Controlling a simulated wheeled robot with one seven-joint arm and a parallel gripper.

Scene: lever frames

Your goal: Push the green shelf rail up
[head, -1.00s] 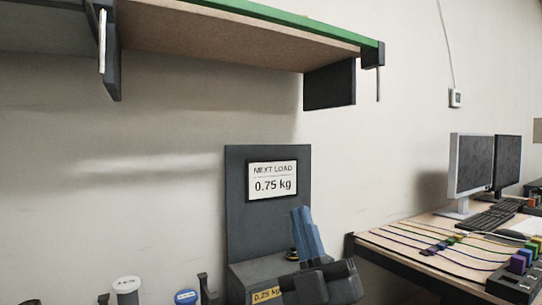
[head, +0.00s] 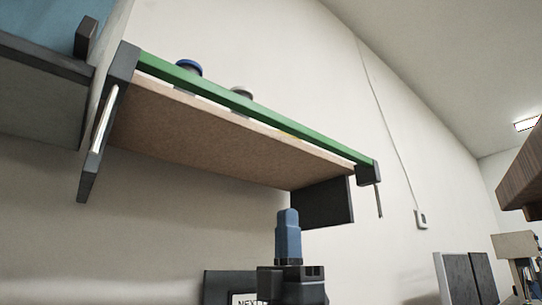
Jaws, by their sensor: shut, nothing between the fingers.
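The green shelf rail (head: 245,103) runs along the front edge of a brown shelf (head: 205,130) in the upper middle of the head view. It slopes down to the right in the picture and sits slightly above the board, between dark end brackets. My gripper (head: 288,212) is shut and empty, its blue fingers pointing up. In the picture it shows below the shelf's right part, apart from the rail.
A blue-capped jar (head: 188,67) and a grey-capped one (head: 241,92) stand on the shelf behind the rail. A dark support (head: 323,203) hangs beneath the shelf's right end. A sign (head: 243,299) is partly visible below.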

